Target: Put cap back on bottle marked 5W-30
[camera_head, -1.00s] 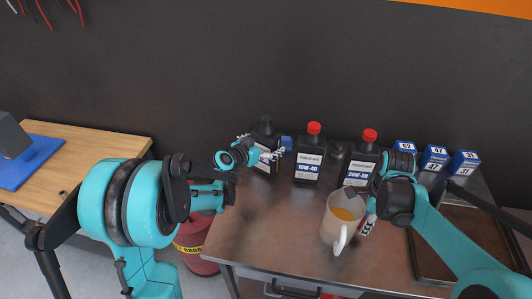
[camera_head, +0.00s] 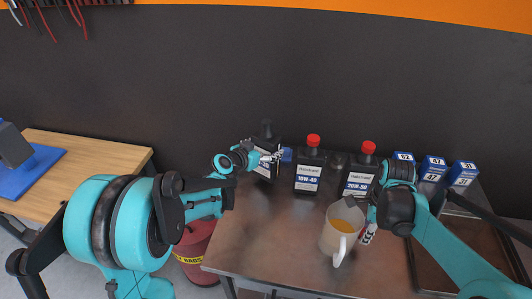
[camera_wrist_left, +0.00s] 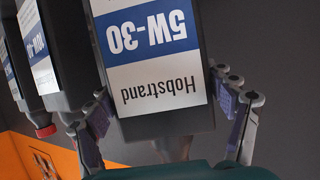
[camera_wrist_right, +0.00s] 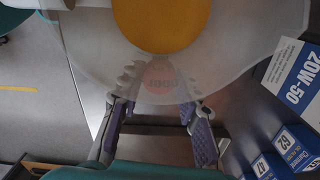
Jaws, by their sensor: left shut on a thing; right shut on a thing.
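The 5W-30 bottle (camera_wrist_left: 155,50) is black with a blue and white label and fills the left wrist view, upside down in that picture. Its neck (camera_wrist_left: 175,146) shows no red cap. It also stands at the left of the row in the head view (camera_head: 266,155). My left gripper (camera_head: 274,157) is shut on its sides. My right gripper (camera_head: 369,235) points down beside the jug, low over the bench. In the right wrist view, a faint red disc, apparently the cap (camera_wrist_right: 158,80), shows between its fingertips, blurred through the jug. The gripper is shut on it.
A translucent jug (camera_head: 332,240) of amber liquid stands immediately left of my right gripper. Red-capped 10W-40 (camera_head: 308,172) and 20W-50 (camera_head: 358,180) bottles stand behind. Several blue boxes (camera_head: 434,168) and a tray (camera_head: 455,250) are at right. The bench front left (camera_head: 255,235) is clear.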

